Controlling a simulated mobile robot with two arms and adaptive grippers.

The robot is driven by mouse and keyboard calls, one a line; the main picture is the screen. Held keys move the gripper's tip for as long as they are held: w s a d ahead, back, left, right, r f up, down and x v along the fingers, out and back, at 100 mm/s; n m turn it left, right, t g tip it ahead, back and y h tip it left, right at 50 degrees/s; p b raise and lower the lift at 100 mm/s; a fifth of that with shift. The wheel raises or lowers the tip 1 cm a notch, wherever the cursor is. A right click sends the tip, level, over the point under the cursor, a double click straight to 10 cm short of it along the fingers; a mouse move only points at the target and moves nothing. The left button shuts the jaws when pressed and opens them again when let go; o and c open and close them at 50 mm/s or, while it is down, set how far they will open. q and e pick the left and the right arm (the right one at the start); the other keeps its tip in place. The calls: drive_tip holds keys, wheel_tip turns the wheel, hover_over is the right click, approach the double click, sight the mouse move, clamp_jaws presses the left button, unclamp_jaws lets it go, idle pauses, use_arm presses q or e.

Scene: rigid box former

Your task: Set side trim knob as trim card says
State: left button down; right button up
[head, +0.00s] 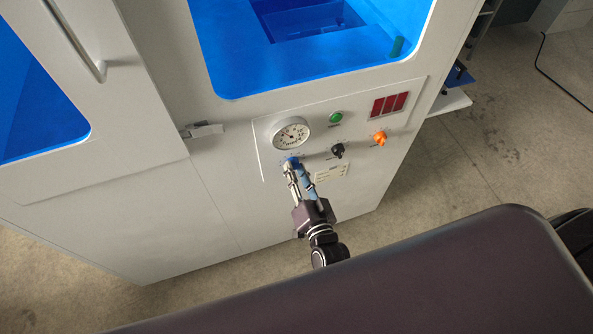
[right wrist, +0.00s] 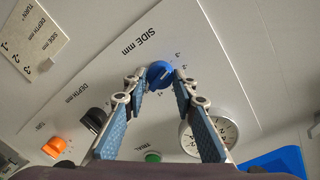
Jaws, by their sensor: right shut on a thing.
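The blue side knob (right wrist: 160,74) sits on the machine's panel under the label "SIDE mm". My right gripper (right wrist: 161,80) has its two fingertips on either side of it, shut on it. In the head view, my right gripper (head: 292,167) reaches up to the panel and partly covers the blue knob (head: 290,160). The trim card (right wrist: 38,38) shows at upper left in the right wrist view. It carries SIDE mm, DEPTH mm and TURN lines with what look like -3, -2 and -1. The knob's exact setting is too small to read. My left gripper is out of view.
A black depth knob (right wrist: 95,121), an orange knob (right wrist: 56,147), a round dial gauge (right wrist: 208,132) and a green button (right wrist: 153,157) are close by. A red display (head: 390,104) is at the panel's upper right. A latch (head: 203,130) projects left of the panel.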

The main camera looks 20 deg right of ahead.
drive_tip(key=shift+w+r, duration=0.1)
drive_tip(key=shift+r, duration=0.1)
drive_tip(key=o, duration=1.2)
drive_tip(key=shift+f, duration=0.15)
drive_tip(key=shift+c, duration=0.2)
drive_tip(key=s+r, duration=0.1)
drive_tip(key=s, duration=1.1)
